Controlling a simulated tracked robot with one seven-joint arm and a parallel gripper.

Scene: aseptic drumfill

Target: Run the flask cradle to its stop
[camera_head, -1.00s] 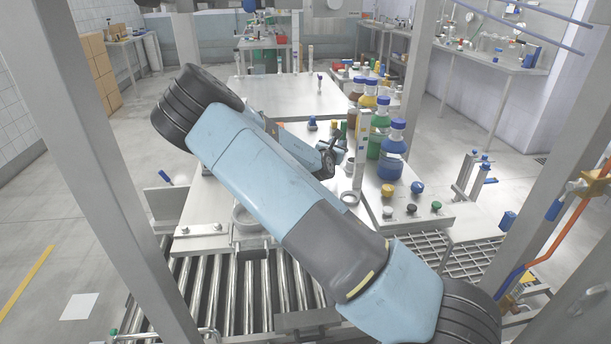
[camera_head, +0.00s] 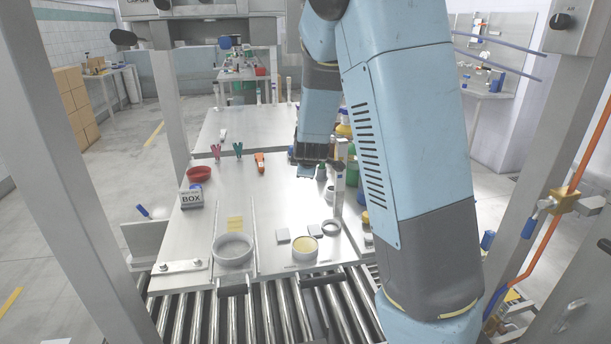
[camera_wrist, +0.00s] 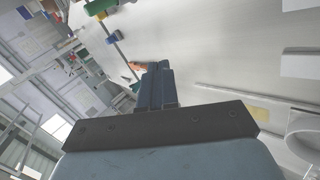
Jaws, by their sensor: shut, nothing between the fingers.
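A round grey dish-like holder (camera_head: 233,252) sits at the near edge of the steel table, beside a thin raised rail (camera_head: 254,232); it looks like the flask cradle, but I cannot be sure. Its rim shows at the right edge of the wrist view (camera_wrist: 304,136). No flask is visible in it. A yellow patch (camera_head: 235,223) lies on the table just behind it. My gripper (camera_head: 306,171) hangs over the table, farther back and to the right, apart from the holder. Its blue fingers (camera_wrist: 156,86) are together and empty in the wrist view.
A yellow-filled dish (camera_head: 304,249), a ring (camera_head: 331,227) and a pale upright post (camera_head: 338,188) stand right of the holder. A red bowl (camera_head: 199,174), a labelled box (camera_head: 191,198) and an orange tool (camera_head: 260,162) lie left and behind. Rollers (camera_head: 245,309) run in front.

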